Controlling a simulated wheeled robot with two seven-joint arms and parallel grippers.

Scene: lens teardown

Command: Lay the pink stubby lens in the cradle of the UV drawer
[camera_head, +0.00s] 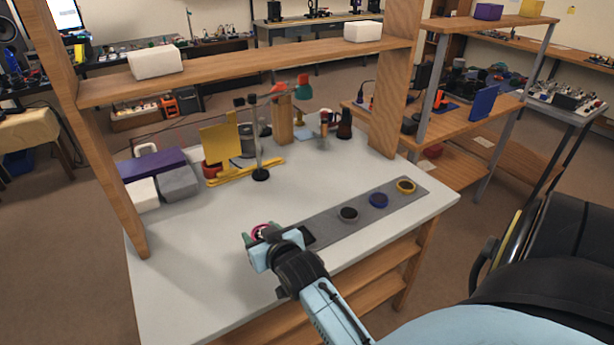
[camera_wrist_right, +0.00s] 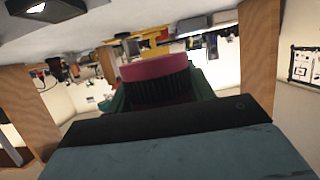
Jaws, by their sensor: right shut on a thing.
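My right gripper (camera_head: 258,238) is above the front of the white table and shut on the pink stubby lens (camera_head: 260,230). In the right wrist view the lens (camera_wrist_right: 155,66) has a pink rim and a dark ribbed barrel, and sits between the green fingers. Its lower part is hidden by the gripper body. I cannot make out a UV drawer or its cradle for certain. My left gripper is not in view.
A yellow stand (camera_head: 220,141), purple box (camera_head: 150,166) and grey box (camera_head: 179,184) stand further back. The table's left front is clear.

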